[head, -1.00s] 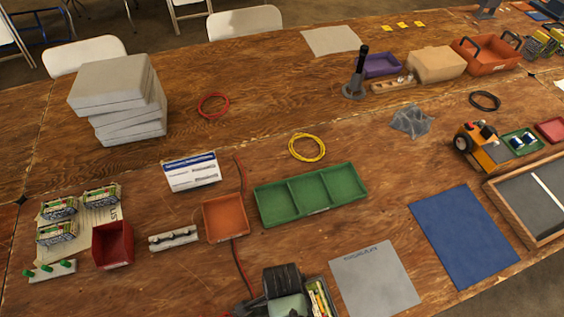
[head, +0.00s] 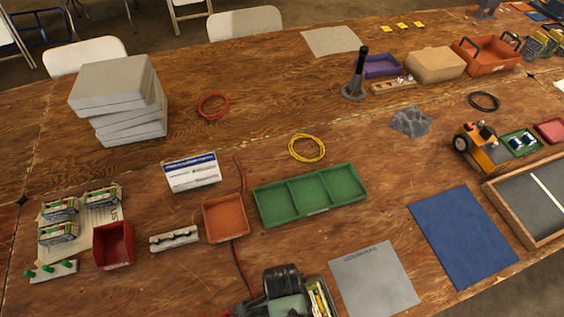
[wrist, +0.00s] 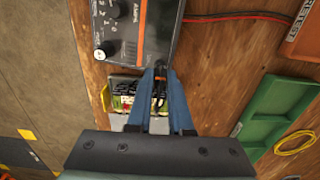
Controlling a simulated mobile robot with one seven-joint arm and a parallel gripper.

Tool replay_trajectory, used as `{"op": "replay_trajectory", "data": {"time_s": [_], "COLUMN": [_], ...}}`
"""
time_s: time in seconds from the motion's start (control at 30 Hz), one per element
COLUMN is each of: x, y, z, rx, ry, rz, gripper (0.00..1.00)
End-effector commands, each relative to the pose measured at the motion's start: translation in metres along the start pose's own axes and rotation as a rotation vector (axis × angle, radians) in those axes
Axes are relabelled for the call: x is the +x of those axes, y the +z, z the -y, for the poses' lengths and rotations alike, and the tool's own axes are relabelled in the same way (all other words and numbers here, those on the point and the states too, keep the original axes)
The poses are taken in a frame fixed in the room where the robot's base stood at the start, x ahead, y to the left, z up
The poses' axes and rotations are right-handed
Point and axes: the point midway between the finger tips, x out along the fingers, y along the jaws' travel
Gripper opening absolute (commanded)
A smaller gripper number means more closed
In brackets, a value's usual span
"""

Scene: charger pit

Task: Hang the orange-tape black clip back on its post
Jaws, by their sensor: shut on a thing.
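The orange-tape black clip (wrist: 160,82) shows in the wrist view as a small dark piece with a bit of orange, between my fingertips. My gripper (wrist: 158,72) has blue fingers and is shut on it. The fingertips are at the lower edge of a dark charger (wrist: 135,28) with knobs and an orange strip. I cannot make out the clip's post. In the head view a dark, rounded shape at the bottom, seemingly the end of my arm, covers much of that area; the clip cannot be seen there.
A blue mat (head: 463,235) lies to the right.

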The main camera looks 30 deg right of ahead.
Motion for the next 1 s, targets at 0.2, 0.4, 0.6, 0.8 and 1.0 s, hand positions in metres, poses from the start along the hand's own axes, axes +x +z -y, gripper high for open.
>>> {"op": "replay_trajectory", "data": {"time_s": [0.2,0.4,0.6,0.8,1.0], "x": [-0.0001,-0.0001,-0.0001,-0.0001,-0.0001], "y": [0.0000,0.0000,0.0000,0.0000,0.0000], "z": [0.0002,0.0002,0.0001,0.0001,0.0001], "rx": [0.000,0.000,0.000,0.000,0.000], "ry": [-0.001,-0.001,-0.001,0.000,0.000], "rz": [0.000,0.000,0.000,0.000,0.000], "gripper": [0.38,0.54,0.54,0.54,0.66]}}
